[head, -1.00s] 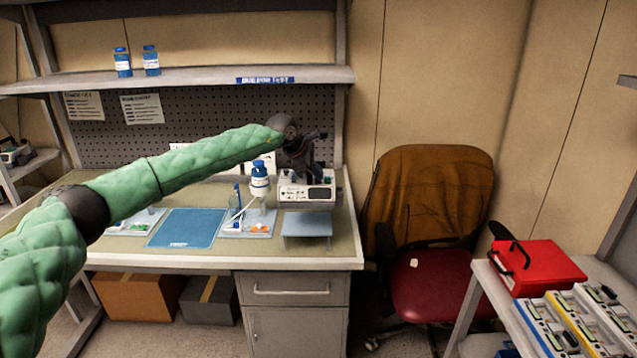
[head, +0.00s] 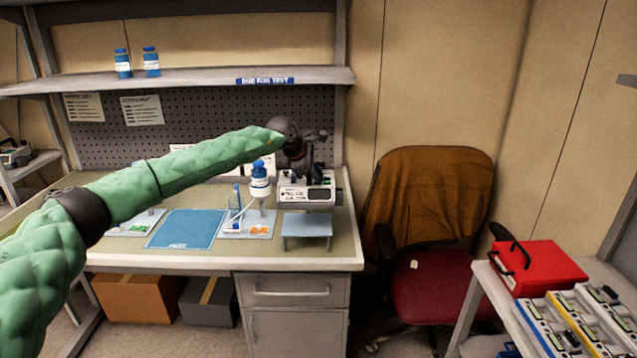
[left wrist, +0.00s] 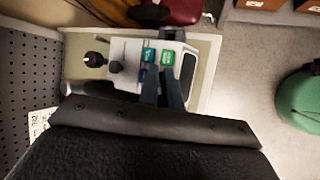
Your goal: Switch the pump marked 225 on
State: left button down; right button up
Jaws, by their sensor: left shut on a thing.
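A pale boxy device (head: 318,195), which looks like a pump, stands at the right end of the bench; I cannot read a 225 on it. In the left wrist view the device (left wrist: 126,54) shows green labels or buttons, a blue spot and dark knobs. My left gripper (head: 299,178) is over its top, near the left side in the head view. In the left wrist view the fingers of my left gripper (left wrist: 158,72) are close together at the panel, shut on a small part of the device that they hide. My right gripper is not in view.
A white bottle with a blue cap (head: 259,179) stands just left of the device. A small grey stand (head: 307,226) is in front of it. A blue mat (head: 187,229) lies further left. A chair (head: 430,230) and a cart with a red box (head: 545,268) are at right.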

aim_at(313, 183)
pick_arm(q)
jog(key=shift+a+f, duration=0.3)
jog(key=shift+f, duration=0.25)
jog(key=shift+w+r, duration=0.25)
jog(key=shift+r, duration=0.1)
jog(key=shift+w+a+r, duration=0.15)
jog(key=shift+w+r, duration=0.1)
jog(key=shift+r, duration=0.35)
jog(key=shift+a+r, duration=0.15)
jog(key=shift+r, duration=1.05)
jog(key=shift+s+d+r, duration=0.1)
jog(key=shift+d+r, duration=0.05)
jog(key=shift+r, duration=0.55)
jog(key=shift+d+r, duration=0.1)
jog(key=shift+r, duration=0.6)
jog(key=shift+d, duration=0.1)
